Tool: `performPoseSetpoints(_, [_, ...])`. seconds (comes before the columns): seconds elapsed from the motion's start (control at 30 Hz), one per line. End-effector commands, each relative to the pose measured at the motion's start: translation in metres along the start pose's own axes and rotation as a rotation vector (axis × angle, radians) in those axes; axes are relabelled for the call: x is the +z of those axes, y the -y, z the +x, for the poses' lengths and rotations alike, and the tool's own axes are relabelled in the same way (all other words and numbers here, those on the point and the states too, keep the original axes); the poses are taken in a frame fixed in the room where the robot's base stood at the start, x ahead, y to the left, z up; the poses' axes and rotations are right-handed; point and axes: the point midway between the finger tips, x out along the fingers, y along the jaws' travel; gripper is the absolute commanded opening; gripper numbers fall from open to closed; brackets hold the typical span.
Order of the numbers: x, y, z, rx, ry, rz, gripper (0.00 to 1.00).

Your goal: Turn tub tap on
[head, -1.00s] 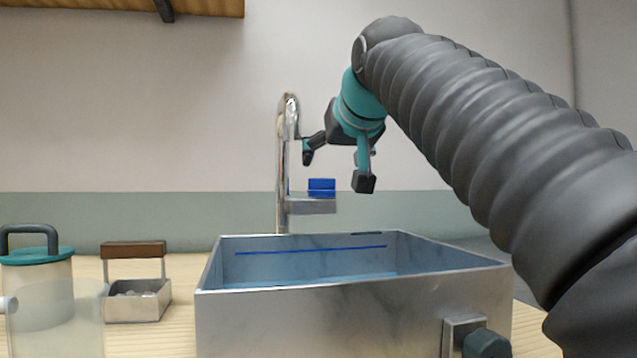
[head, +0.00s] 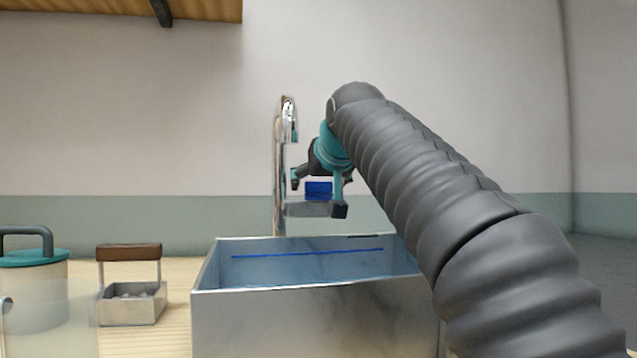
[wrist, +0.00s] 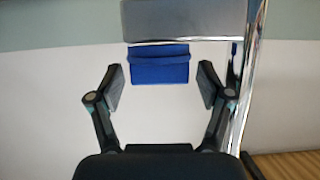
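The chrome tap (head: 280,180) stands upright behind the metal tub (head: 310,315), with its curved spout at the top. A grey bracket (head: 308,210) sticks out to the right from its post, with a blue block-like handle (head: 318,189) on it. In the wrist view the blue handle (wrist: 160,65) lies ahead of and between my spread fingers, against the grey bracket (wrist: 185,20). My gripper (wrist: 160,88) is open with nothing between its pads. In the head view my gripper (head: 317,197) hangs at the handle, one finger on each side of it; contact cannot be told.
The tub holds water with a blue line on its inner wall. A small metal tray with a brown handle (head: 129,252) and a clear jug with a teal lid (head: 35,285) stand at the left. A shelf (head: 120,8) hangs above left.

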Motion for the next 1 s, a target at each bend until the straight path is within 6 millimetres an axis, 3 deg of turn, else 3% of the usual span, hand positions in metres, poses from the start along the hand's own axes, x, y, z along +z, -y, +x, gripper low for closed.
performPoseSetpoints(0.03, [0.0, 0.0, -0.0001, 0.0, 0.0, 0.0, 0.62])
performPoseSetpoints(0.2, [0.0001, 0.0, -0.0002, 0.0, 0.0, 0.0, 0.2])
performPoseSetpoints(0.63, [-0.0014, -0.0012, -0.0012, -0.052, 0.0, -0.02, 0.19])
performPoseSetpoints(1.0, [-0.0025, -0.0027, -0.0006, -0.276, 0.0, -0.111, 0.19])
